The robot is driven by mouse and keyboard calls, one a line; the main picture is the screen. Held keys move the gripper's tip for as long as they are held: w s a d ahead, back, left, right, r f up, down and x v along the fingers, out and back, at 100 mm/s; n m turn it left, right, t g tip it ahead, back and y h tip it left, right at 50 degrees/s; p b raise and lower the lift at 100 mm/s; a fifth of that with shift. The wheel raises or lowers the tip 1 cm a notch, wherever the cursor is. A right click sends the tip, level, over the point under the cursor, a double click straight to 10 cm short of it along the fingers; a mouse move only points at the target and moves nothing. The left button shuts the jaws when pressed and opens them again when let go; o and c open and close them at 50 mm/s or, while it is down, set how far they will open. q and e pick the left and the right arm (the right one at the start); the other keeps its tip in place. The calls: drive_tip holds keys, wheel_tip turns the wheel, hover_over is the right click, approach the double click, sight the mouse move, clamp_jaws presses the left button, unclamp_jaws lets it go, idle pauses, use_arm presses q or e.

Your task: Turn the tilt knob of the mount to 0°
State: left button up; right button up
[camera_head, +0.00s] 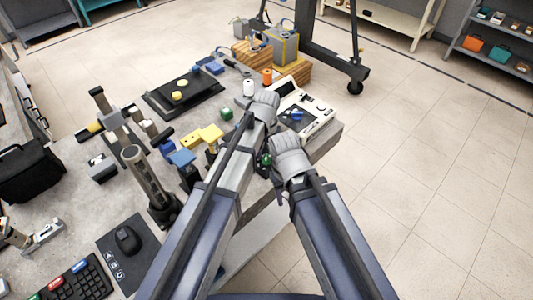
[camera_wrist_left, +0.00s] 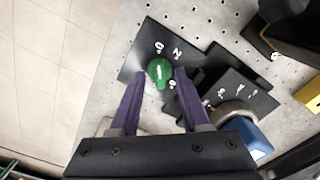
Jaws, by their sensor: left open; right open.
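A green tilt knob (camera_wrist_left: 159,69) with a white line on it sits on a black plate (camera_wrist_left: 137,66) with white digits in the left wrist view. The two purple fingers of my left gripper (camera_wrist_left: 161,82) are open, with the knob between their tips in the picture; I cannot tell whether they touch it. A second dial (camera_wrist_left: 250,88) with white marks and a grey and blue part lies to the right. In the head view my left gripper (camera_head: 264,106) is over the bench, its fingers hidden. My right gripper (camera_head: 290,160) is lower, near the bench edge; its fingers are hidden too.
A cream instrument (camera_head: 305,110) with a blue knob stands beyond my grippers. Yellow (camera_head: 208,134) and blue (camera_head: 182,158) parts and a grey post (camera_head: 145,175) crowd the bench left of my left arm. The floor (camera_head: 430,170) on the right is clear.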

sight(266, 157)
use_arm(q)
drive_tip(key=shift+r+p, duration=3.8)
drive_tip(key=shift+r, duration=0.1)
